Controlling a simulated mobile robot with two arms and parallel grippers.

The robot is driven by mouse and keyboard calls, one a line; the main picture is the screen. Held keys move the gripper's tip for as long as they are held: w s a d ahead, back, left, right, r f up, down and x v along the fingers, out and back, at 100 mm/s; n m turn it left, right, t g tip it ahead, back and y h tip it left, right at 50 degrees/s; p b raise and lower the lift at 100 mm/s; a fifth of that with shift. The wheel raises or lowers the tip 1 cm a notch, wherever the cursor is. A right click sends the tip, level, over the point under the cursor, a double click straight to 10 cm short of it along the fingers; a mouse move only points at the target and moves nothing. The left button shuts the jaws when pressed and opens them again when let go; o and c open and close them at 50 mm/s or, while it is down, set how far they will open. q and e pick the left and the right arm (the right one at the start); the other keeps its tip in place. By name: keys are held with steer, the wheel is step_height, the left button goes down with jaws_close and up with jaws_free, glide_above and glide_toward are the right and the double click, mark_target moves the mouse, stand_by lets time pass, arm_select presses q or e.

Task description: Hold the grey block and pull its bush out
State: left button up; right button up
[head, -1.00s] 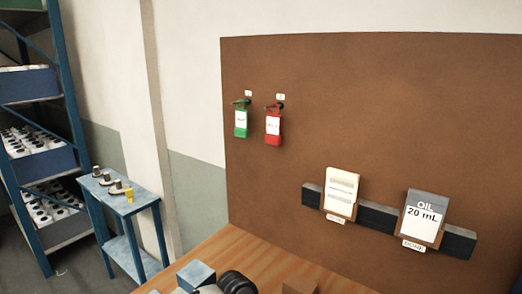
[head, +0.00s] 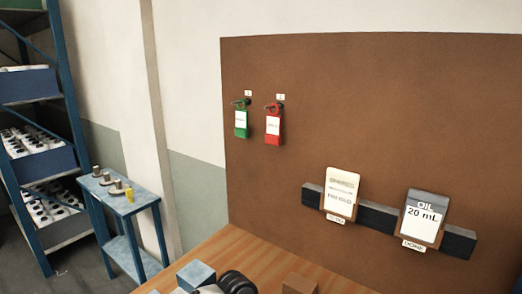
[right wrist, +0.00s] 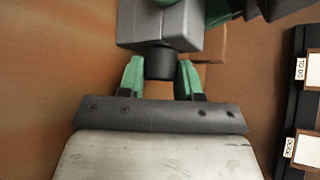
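In the right wrist view the grey block (right wrist: 130,28) is at the top, with its dark round bush (right wrist: 160,63) sticking out towards my right gripper. My right gripper (right wrist: 160,72) has a green finger on either side of the bush, with what look like thin gaps. In the head view only dark rounded parts (head: 237,283) show at the bottom edge; the bush cannot be made out there.
A blue-grey box (head: 196,274) and a brown block (head: 299,284) stand on the wooden bench (head: 235,250). Behind it a brown board (head: 370,110) carries green (head: 241,122) and red (head: 273,125) tags and card holders (head: 341,193). A small blue table (head: 120,200) stands left.

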jaws_close()
steer(key=shift+s+d, duration=0.1)
steer(key=shift+d, duration=0.05)
steer(key=shift+s+d+r, duration=0.1)
steer(key=shift+s+d, duration=0.55)
steer(key=shift+d, duration=0.25)
steer(key=shift+s+d, duration=0.65)
steer(key=shift+d, duration=0.2)
step_height(320, 180, up, 8)
steer(key=shift+f, duration=0.25)
step_height(320, 180, up, 8)
stand_by(0.9)
stand_by(0.3)
